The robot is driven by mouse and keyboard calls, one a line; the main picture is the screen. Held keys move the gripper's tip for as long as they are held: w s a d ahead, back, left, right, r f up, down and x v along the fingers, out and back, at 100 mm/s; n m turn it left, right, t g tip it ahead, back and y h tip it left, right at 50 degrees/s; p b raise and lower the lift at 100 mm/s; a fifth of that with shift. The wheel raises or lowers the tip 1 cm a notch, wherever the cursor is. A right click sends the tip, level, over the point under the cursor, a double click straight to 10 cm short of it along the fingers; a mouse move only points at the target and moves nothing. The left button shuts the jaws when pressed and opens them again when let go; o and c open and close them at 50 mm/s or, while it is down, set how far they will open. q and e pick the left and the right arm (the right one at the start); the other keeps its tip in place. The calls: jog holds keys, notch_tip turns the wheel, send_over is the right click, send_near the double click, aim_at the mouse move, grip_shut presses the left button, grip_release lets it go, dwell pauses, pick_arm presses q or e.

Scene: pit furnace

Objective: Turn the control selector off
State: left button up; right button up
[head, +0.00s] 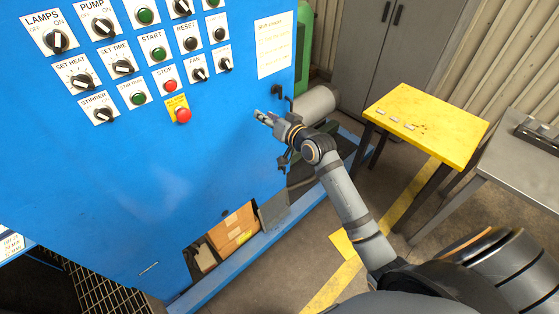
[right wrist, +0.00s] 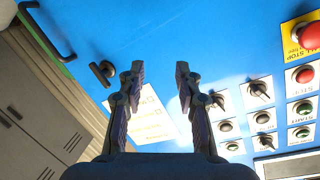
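The blue control panel (head: 190,165) carries several black selector knobs, including LAMPS (head: 57,40), PUMP (head: 104,27), STIRRER (head: 103,115) and FAN (head: 199,74). Another black knob (head: 182,7) sits at the top edge with its label cut off. I cannot read which knob is the control selector. My right gripper (head: 263,117) is in front of the panel's right part, below and right of the knobs. In the right wrist view it (right wrist: 157,75) is open and empty, with knobs (right wrist: 257,88) beyond its right finger. My left gripper is out of view.
A red stop button (head: 183,115) sits low on the panel. A black T-handle (right wrist: 102,73) is on the blue front near my right gripper. A yellow table (head: 425,125) and a grey cabinet (head: 375,45) stand to the right.

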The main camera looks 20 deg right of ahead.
jog(key=s+d+f+g+h+b, duration=0.1)
jog(key=d+f+g+b, duration=0.1)
jog(key=f, duration=1.6)
jog(key=shift+d+f+g+h, duration=0.3)
jog(key=shift+d+f+h, duration=0.1)
jog(key=shift+d, duration=0.25)
jog(key=a+r+n+t+y+p, duration=0.1)
jog(key=a+r+n, duration=0.1)
jog(key=r, duration=0.9)
jog(key=s+a+r+n+t+y, duration=0.1)
jog(key=r+n, duration=0.4)
jog(key=r, duration=0.6)
jog(key=s+a+r+n+t+y+p, duration=0.1)
jog(key=a+r+n+t+y, duration=0.1)
jog(key=r, duration=0.9)
jog(key=shift+a+n+p, duration=0.3)
jog(key=shift+a+n, duration=0.55)
jog(key=shift+n, duration=0.05)
